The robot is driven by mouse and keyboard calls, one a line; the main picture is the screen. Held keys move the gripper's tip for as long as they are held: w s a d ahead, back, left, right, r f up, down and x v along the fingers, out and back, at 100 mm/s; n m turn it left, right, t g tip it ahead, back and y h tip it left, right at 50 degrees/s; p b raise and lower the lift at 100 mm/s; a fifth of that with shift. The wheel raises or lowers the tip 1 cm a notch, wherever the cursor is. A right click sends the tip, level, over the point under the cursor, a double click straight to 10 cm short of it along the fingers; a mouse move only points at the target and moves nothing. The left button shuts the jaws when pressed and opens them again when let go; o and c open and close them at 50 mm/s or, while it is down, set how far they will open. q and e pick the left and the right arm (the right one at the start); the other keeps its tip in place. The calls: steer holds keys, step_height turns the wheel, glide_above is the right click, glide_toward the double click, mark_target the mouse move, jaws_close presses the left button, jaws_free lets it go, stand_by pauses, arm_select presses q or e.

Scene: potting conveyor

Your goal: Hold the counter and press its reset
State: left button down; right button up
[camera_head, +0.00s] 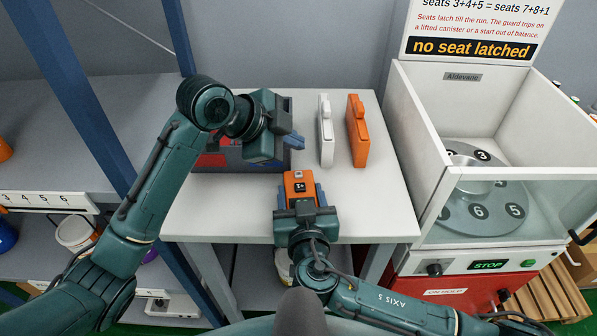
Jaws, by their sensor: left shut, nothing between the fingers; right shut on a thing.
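The counter (299,182) is an orange block with a dark "+1" patch and a small pale piece at its far end. It lies at the front of the white table (370,215). My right gripper (301,203) is shut on its near end, and the fingers hide part of it. My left gripper (293,142) is shut and empty, above the table, behind and slightly left of the counter, and apart from it. I cannot tell which part of the counter is the reset.
A dark box with red (212,160) stands behind my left arm, partly hidden. A white block (325,131) and an orange block (357,131) stand at the back. A white machine (413,130) with a numbered disc (479,190) is at right. The table's right front is clear.

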steer(key=o, duration=0.9)
